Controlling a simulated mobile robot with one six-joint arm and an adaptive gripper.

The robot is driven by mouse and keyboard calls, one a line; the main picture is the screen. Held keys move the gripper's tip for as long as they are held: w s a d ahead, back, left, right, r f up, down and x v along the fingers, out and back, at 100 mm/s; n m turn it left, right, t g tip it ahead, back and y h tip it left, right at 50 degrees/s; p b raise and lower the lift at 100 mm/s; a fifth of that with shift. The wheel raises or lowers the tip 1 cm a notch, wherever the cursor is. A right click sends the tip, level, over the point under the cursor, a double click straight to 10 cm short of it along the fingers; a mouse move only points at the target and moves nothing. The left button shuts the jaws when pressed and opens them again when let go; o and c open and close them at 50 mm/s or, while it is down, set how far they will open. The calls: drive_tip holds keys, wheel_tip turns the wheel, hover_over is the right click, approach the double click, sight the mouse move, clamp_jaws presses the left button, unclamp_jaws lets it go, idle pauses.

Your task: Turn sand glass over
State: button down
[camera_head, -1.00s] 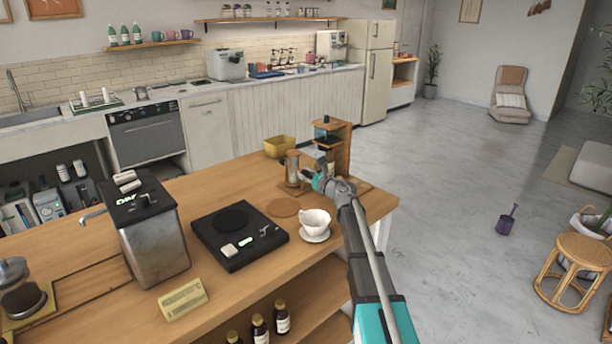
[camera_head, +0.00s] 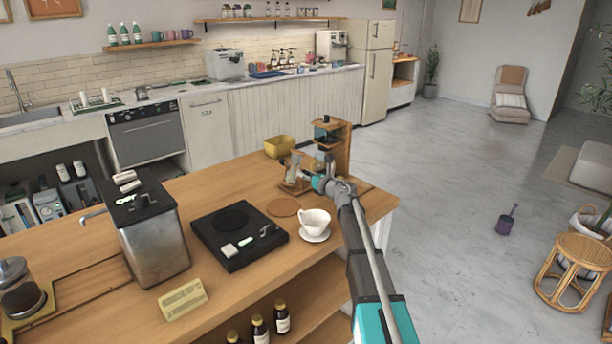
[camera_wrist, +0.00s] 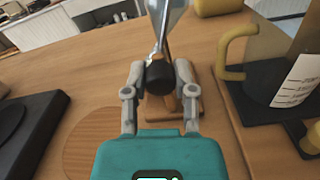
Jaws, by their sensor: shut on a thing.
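The sand glass (camera_head: 294,167) is near the far edge of the wooden counter in the head view, with a clear bulb and wooden parts. It is tilted. My gripper (camera_head: 309,178) is beside it and shut on it. In the wrist view, the two fingers of my gripper (camera_wrist: 159,80) close around its dark middle part. One clear bulb of the sand glass (camera_wrist: 164,22) points away from me past the fingers. Part of it is hidden behind the fingers, and I cannot tell whether it touches the counter.
A wooden dripper stand (camera_head: 342,147) is close to the right of the sand glass. A white cup (camera_head: 314,221) on a saucer, a round coaster (camera_head: 283,207) and a black scale (camera_head: 239,238) are in front. A glass jug (camera_wrist: 282,62) is at right.

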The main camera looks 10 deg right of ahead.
idle(0.3)
drive_tip(key=shift+c, duration=2.2)
unclamp_jaws()
drive_tip(key=shift+v, duration=6)
